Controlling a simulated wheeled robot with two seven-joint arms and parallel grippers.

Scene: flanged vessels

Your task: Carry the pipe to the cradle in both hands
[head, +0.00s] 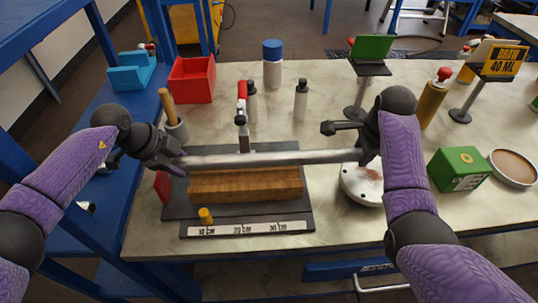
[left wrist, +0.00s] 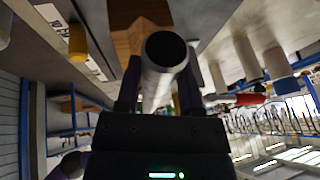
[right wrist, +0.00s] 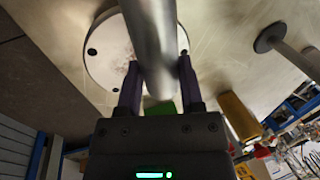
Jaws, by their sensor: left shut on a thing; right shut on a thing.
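The grey metal pipe (head: 262,158) is held roughly level, spanning left to right. My left gripper (head: 176,161) is shut on it near its left end, and my right gripper (head: 364,152) is shut on it near its right end. In the left wrist view the pipe's dark round end (left wrist: 165,50) shows between the fingers. In the right wrist view the pipe (right wrist: 153,40) runs between the fingers above a white disc. A wooden block (head: 245,186) on a dark base, which looks like the cradle, lies just below and in front of the pipe in the head view. The height gap is unclear.
A red-handled clamp (head: 242,110) stands behind the block. A ruler strip (head: 250,228) and yellow knob (head: 205,215) lie in front. The white round flange (head: 352,190) is under my right gripper. A green box (head: 458,170) stands right, a red bin (head: 192,80) back left.

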